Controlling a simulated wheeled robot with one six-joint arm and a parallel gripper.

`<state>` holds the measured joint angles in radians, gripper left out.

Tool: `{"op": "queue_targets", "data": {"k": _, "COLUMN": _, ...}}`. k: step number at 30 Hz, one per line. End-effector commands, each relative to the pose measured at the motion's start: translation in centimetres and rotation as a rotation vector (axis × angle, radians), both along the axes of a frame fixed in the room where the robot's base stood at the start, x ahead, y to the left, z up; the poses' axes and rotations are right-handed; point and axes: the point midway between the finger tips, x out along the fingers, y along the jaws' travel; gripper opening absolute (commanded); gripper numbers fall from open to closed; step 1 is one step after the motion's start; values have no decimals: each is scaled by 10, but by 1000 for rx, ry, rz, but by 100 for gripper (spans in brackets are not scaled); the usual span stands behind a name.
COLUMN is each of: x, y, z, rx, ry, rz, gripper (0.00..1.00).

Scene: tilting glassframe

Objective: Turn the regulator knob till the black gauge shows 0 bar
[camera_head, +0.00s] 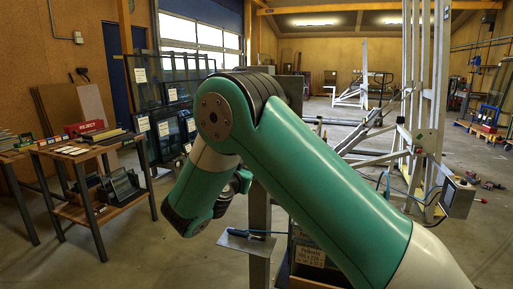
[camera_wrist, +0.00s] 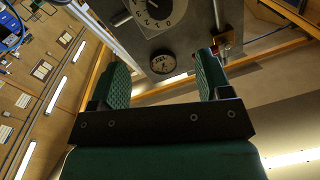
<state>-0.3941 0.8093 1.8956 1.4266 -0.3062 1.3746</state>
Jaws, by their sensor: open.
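My gripper (camera_wrist: 162,80) is open and empty in the wrist view, its two green ribbed fingers pointing at a grey panel (camera_wrist: 190,20). A brass-coloured fitting (camera_wrist: 224,46) sits right of the small dial, beyond the right finger. In the head view my arm hides the fingers.
In the head view, a wooden-topped bench (camera_head: 85,147) with a red box (camera_head: 84,128) stands left. A tall metal frame (camera_head: 415,80) and a grey box (camera_head: 458,198) with cables stand right. A small plate with a blue-handled tool (camera_head: 247,234) is below my arm.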

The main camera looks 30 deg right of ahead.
Motion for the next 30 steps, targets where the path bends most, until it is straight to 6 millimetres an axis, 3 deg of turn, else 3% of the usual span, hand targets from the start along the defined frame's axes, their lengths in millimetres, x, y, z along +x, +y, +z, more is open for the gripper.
{"op": "queue_targets", "data": {"k": 9, "x": 49, "y": -57, "z": 4, "rx": 3, "ry": 1, "rz": -6, "gripper": 71}}
{"op": "queue_targets", "data": {"k": 16, "x": 79, "y": -91, "z": 3, "rx": 1, "ry": 1, "rz": -4, "gripper": 71}}
{"op": "queue_targets", "data": {"k": 21, "x": 92, "y": -104, "z": 1, "rx": 2, "ry": 2, "rz": -2, "gripper": 71}}
{"op": "queue_targets", "data": {"k": 30, "x": 96, "y": -107, "z": 0, "rx": 2, "ry": 3, "rz": 0, "gripper": 71}}
